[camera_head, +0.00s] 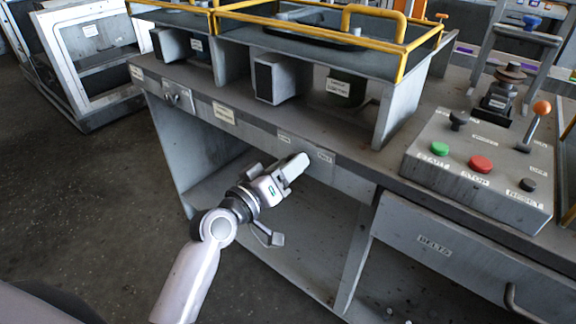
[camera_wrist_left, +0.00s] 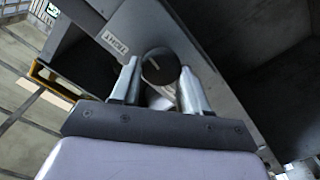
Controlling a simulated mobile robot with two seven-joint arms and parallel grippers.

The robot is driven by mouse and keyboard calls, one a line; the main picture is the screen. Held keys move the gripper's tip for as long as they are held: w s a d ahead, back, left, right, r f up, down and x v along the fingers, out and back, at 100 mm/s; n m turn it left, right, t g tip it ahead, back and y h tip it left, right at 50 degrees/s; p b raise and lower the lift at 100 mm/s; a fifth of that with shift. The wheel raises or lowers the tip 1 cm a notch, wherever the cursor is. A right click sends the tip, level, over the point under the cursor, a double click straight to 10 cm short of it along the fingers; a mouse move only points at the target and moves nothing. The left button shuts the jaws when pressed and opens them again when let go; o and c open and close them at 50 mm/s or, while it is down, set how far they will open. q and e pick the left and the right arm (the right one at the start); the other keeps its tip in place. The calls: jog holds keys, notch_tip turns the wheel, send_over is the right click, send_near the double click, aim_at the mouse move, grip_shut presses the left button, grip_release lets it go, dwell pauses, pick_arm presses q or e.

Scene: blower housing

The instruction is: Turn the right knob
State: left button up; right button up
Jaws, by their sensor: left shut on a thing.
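The knob (camera_wrist_left: 158,66) shows in the left wrist view as a dark round disc with a short pale line on its face. It stands out from the grey front panel beside a small white label (camera_wrist_left: 117,41). My left gripper (camera_wrist_left: 160,90) has one finger on each side of the knob and is shut on it. In the head view my left gripper (camera_head: 297,166) is at the bench's front panel, between two small labels, and hides the knob there. My right gripper is in neither view.
The grey bench (camera_head: 350,178) has a yellow-railed shelf (camera_head: 300,38) above its top. A control box (camera_head: 480,165) with green, red and black buttons and an orange-tipped lever stands at the right. Below is an open bay, with a drawer (camera_head: 450,255) at the right.

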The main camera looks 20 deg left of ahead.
pick_arm(q)
jog(key=shift+m, duration=0.3)
jog(key=m+p, duration=0.3)
jog(key=m, duration=0.3)
jog(key=shift+d+r+m, duration=0.1)
jog(key=shift+d+m, duration=0.05)
jog(key=shift+m, duration=0.25)
jog(key=shift+p, duration=0.3)
jog(key=o, duration=1.1)
jog(key=shift+c, duration=0.2)
jog(key=shift+s, duration=0.1)
jog(key=v, duration=0.7)
